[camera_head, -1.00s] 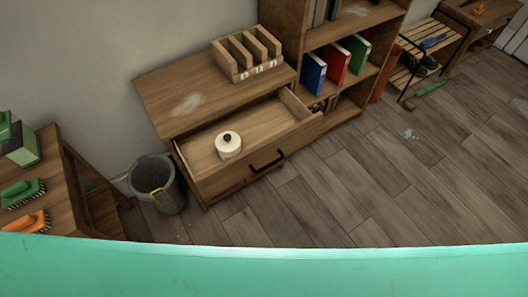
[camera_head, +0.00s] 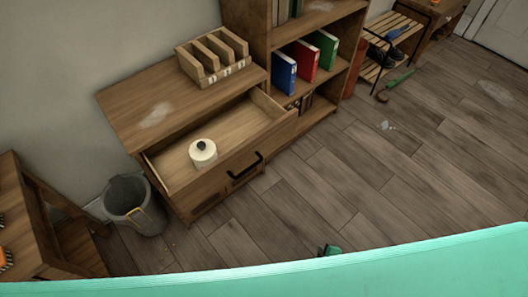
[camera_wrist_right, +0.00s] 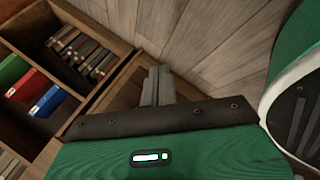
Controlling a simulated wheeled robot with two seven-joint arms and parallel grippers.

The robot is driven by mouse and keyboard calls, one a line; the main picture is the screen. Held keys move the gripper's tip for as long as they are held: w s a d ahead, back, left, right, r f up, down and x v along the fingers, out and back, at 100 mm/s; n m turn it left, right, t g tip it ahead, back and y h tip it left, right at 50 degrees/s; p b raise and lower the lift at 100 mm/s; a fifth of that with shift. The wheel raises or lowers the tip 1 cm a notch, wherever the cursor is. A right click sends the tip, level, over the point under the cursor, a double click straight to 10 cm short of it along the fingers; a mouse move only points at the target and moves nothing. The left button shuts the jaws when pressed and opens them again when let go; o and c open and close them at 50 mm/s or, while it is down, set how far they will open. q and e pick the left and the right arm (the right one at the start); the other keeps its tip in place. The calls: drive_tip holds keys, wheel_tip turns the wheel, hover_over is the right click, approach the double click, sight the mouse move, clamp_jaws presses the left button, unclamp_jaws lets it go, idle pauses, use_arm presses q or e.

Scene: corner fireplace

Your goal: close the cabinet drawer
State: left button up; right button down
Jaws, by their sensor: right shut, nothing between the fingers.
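The wooden cabinet (camera_head: 125,105) stands against the wall with its top drawer (camera_head: 215,178) pulled out. The drawer has a black bar handle (camera_head: 245,167) on its front. A white round container with a black knob (camera_head: 203,153) stands inside the drawer. My right gripper (camera_head: 329,250) barely shows above my green body at the bottom, in front and to the right of the drawer, apart from it. In the right wrist view its grey fingers (camera_wrist_right: 157,85) are together and empty, with shelving and floor beyond. My left gripper is not in view.
A grey bin (camera_head: 134,205) stands left of the cabinet. A bookshelf (camera_head: 345,30) with blue, red and green binders adjoins it on the right. A wooden table (camera_head: 20,215) is at the left edge. The plank floor (camera_head: 400,180) in front is mostly clear.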

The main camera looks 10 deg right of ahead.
drive_tip(key=w+a+r+n+t+y+b, duration=0.25)
drive_tip(key=w+r+n, duration=0.35)
drive_tip(key=w, duration=0.4)
drive_tip(key=n+t+y+b, duration=0.5)
drive_tip(key=n+y+b, duration=0.25)
drive_tip(key=n, duration=1.55)
approach(260, 139)
drive_tip(key=shift+g+h, duration=0.25)
drive_tip(key=shift+h, duration=0.15)
drive_tip(key=x, duration=0.4)
drive_tip(key=p+x, duration=0.1)
drive_tip(key=x, duration=0.1)
drive_tip(key=shift+a+r, duration=0.1)
drive_tip(key=shift+r, duration=0.25)
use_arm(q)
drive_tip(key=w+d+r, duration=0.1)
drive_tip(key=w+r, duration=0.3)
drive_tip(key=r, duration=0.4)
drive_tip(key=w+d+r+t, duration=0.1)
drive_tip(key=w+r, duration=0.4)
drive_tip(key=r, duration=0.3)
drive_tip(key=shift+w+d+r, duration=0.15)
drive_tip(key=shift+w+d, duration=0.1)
use_arm(e)
drive_tip(key=shift+w+a, duration=0.2)
drive_tip(key=shift+w, duration=0.1)
